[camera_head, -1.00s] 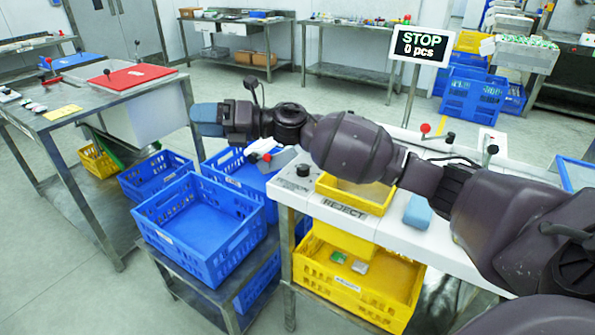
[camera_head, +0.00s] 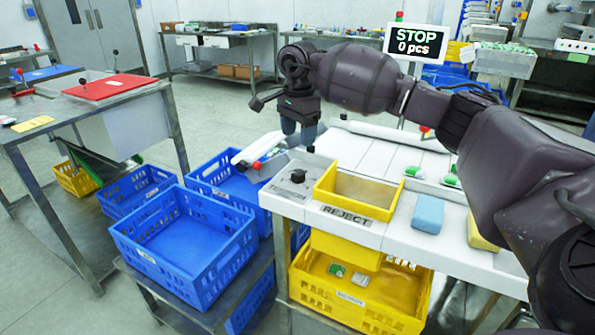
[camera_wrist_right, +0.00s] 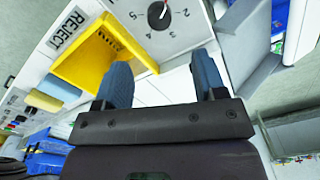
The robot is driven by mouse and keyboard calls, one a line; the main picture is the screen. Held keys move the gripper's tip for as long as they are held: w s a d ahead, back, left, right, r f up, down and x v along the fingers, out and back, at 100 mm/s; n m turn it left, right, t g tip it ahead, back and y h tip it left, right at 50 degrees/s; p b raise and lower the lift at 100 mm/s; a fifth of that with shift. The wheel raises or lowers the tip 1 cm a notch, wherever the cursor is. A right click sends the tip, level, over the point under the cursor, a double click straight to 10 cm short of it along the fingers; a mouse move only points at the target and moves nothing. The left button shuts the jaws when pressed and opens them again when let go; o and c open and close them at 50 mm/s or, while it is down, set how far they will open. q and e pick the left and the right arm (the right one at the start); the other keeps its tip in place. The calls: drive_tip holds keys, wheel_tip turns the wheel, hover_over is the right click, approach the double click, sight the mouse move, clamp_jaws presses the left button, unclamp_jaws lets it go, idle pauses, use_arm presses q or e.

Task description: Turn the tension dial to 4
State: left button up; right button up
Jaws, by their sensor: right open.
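The tension dial (camera_head: 298,176) is a small dark knob on the left end of the white machine top, above a partly readable label. My left gripper is not in view.
A yellow reject tray (camera_head: 355,190) stands right of the dial. A blue sponge-like block (camera_head: 428,213) lies farther right. Blue crates (camera_head: 185,245) stand below left. A sign (camera_head: 412,42) reads STOP, 0 pcs.

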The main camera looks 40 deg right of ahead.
sight(298, 172)
wheel_tip(298, 172, down, 11)
drive_tip(key=shift+r+b, duration=0.1)
drive_tip(key=shift+b, duration=0.65)
drive_tip(key=c, duration=0.9)
